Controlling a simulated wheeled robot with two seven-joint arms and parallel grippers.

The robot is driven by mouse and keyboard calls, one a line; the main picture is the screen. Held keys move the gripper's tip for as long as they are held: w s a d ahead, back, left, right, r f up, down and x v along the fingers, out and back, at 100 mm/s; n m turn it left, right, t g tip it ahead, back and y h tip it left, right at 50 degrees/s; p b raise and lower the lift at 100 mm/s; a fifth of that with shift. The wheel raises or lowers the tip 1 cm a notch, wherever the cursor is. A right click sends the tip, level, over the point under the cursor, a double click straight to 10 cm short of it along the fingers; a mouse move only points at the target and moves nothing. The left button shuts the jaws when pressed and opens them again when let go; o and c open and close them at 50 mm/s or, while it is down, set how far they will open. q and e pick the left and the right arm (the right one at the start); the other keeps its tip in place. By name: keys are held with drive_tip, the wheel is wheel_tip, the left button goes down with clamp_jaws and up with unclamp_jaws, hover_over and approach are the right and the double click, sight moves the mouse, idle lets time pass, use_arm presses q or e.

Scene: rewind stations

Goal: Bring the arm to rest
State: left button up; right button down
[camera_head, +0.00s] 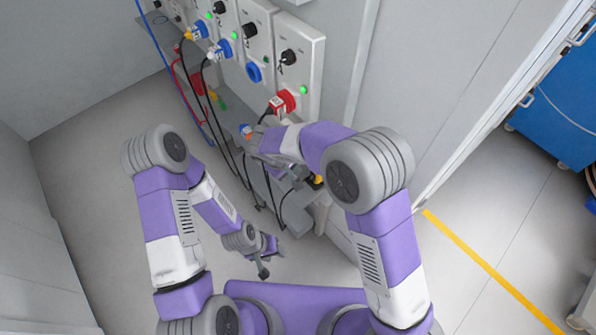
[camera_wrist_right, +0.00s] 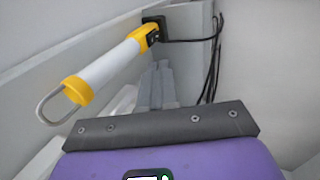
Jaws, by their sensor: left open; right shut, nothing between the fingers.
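My left arm hangs down on the left in the head view, with its gripper (camera_head: 263,270) low over the floor, apart from the stations; its jaws are small there but look open and empty. My right arm reaches up and left toward the station panels. Its gripper (camera_head: 296,176) is beside the shelf edge below the panels, partly hidden by its own wrist. In the right wrist view the grey fingers (camera_wrist_right: 157,88) are together with nothing between them.
A yellow and white lamp (camera_wrist_right: 104,72) with a wire hook is beside the right fingers, at a black wall mount (camera_wrist_right: 155,24). Black cables (camera_head: 237,150) hang down. The floor at left is clear.

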drive_tip(key=shift+s+r, duration=0.1)
drive_tip(key=shift+r, duration=0.5)
drive_tip(key=shift+f, duration=0.1)
drive_tip(key=s+d+f+m+g+y, duration=0.1)
drive_tip(key=s+d+f+m+y, duration=0.2)
drive_tip(key=s+d+f+m, duration=0.2)
drive_tip(key=s+d+f+m+g+y+p, duration=0.1)
drive_tip(key=s+d+f+m+y, duration=0.3)
drive_tip(key=s+f, duration=1)
drive_tip(key=d+m, duration=0.2)
drive_tip(key=d, duration=0.2)
drive_tip(key=shift+s+d+f+m+g+y, duration=0.2)
drive_tip(key=shift+s+d+m+g+y, duration=0.1)
drive_tip(key=shift+d+g, duration=0.1)
